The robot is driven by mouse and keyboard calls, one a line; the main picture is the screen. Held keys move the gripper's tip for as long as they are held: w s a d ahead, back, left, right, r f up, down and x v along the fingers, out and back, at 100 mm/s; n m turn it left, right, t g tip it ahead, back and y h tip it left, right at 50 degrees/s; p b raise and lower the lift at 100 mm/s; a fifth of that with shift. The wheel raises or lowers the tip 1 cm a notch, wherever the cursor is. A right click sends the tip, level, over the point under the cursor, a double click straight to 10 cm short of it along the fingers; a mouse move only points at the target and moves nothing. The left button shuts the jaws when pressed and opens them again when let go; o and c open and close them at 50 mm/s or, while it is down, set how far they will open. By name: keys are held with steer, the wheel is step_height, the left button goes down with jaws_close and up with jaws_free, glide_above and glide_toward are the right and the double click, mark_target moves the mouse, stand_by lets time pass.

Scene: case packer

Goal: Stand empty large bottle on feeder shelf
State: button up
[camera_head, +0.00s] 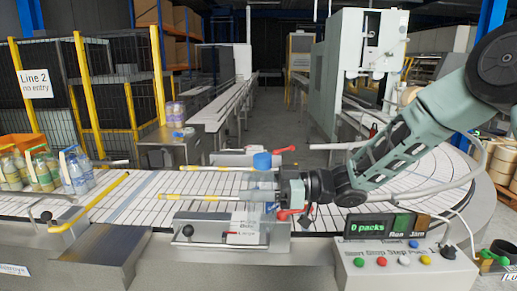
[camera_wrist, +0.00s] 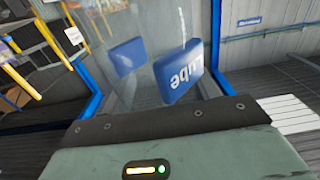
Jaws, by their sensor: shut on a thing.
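A clear, empty-looking large bottle (camera_head: 261,178) with a blue cap (camera_head: 262,160) stands upright in my gripper (camera_head: 264,192). My gripper comes in from the right and is shut on the bottle's body, above the front side of the slatted conveyor. In the wrist view a see-through surface, probably the bottle (camera_wrist: 150,30), fills the middle, with blue patches on or behind it. A metal ledge (camera_head: 190,228) with a white label (camera_head: 243,232) lies below the bottle at the near edge, probably the feeder shelf. I cannot tell whether the bottle's base touches it.
The slatted conveyor (camera_head: 140,190) runs across, with yellow-tipped rods and red-handled clamps (camera_head: 285,149) near the bottle. Filled bottles (camera_head: 75,172) stand in packs at the left. A control box (camera_head: 400,270) with buttons and a "0 packs" display (camera_head: 375,226) stands at front right.

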steer(key=s+d+f+m+t+h, duration=0.3)
steer(key=d+f+m+t+h, duration=0.3)
steer(key=d+f, duration=0.5)
steer(key=s+d+f+m+t+h, duration=0.3)
steer(key=d+f+m+t+h, duration=0.25)
steer(key=d+f, duration=0.55)
steer(key=s+d+f+m+t+h, duration=0.3)
steer(key=d+f+m+t+h, duration=0.35)
steer(key=d+f, duration=0.45)
step_height(320, 180, down, 18)
steer(key=b, duration=2)
steer(key=shift+w+d+f+g, duration=0.15)
steer(key=shift+w+d+g, duration=0.15)
steer(key=shift+w, duration=0.05)
